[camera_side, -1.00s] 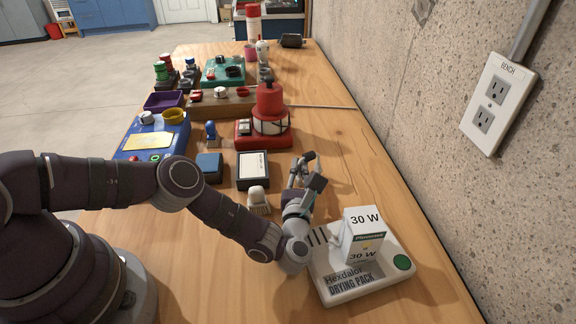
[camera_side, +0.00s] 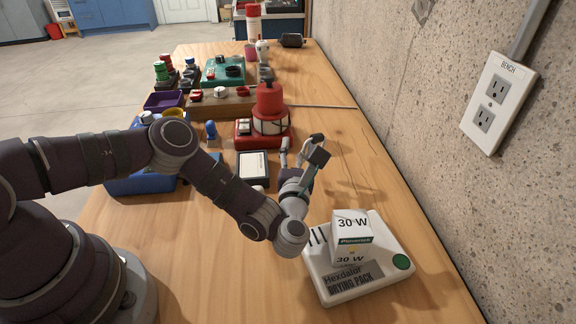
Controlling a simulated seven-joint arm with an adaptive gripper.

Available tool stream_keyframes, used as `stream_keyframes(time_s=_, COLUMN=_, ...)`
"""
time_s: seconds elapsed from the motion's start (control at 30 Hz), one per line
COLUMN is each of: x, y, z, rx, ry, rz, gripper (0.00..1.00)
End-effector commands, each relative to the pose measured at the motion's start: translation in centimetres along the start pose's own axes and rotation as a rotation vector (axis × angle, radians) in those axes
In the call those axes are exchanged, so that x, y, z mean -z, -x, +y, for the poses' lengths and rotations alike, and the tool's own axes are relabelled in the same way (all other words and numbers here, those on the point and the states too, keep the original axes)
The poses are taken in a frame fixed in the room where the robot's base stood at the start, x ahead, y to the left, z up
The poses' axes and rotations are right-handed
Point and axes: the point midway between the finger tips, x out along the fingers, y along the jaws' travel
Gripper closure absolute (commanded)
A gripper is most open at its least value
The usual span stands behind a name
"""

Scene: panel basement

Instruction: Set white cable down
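A thin white cable (camera_side: 322,106) lies across the wooden bench, running from behind the red device to the wall-side edge. My gripper (camera_side: 302,148) is above the bench, to the right of the black-framed white panel and nearer the camera than the red device. Its fingers stand apart with a gap between them, and I see nothing held in it. The cable lies farther back than the fingers, apart from them in the picture. My forearm hides part of the bench at the left.
A white drying-pack tray (camera_side: 347,290) carries a 30 W box (camera_side: 352,240) at the near right. The red device (camera_side: 268,112) stands beyond my gripper. A blue unit (camera_side: 125,185) is partly behind my arm. The bench right of my gripper is clear up to the wall.

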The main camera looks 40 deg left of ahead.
Motion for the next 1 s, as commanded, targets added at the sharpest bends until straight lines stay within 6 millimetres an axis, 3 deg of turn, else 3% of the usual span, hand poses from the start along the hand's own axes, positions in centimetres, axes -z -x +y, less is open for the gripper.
stream_keyframes(time_s=0.17, x=-3.9, y=-0.6, z=0.1, rx=0.026, ry=0.009, rz=-0.005, gripper=0.63)
stream_keyframes(time_s=0.4, x=-8.9, y=-3.7, z=-0.7, rx=0.336, ry=0.007, rz=-0.032, gripper=0.63)
stream_keyframes(time_s=0.6, x=-12.2, y=-4.1, z=0.7, rx=0.566, ry=0.002, rz=-0.06, gripper=0.63)
stream_keyframes(time_s=1.0, x=-13.7, y=-3.1, z=3.5, rx=0.736, ry=-0.002, rz=-0.062, gripper=0.63)
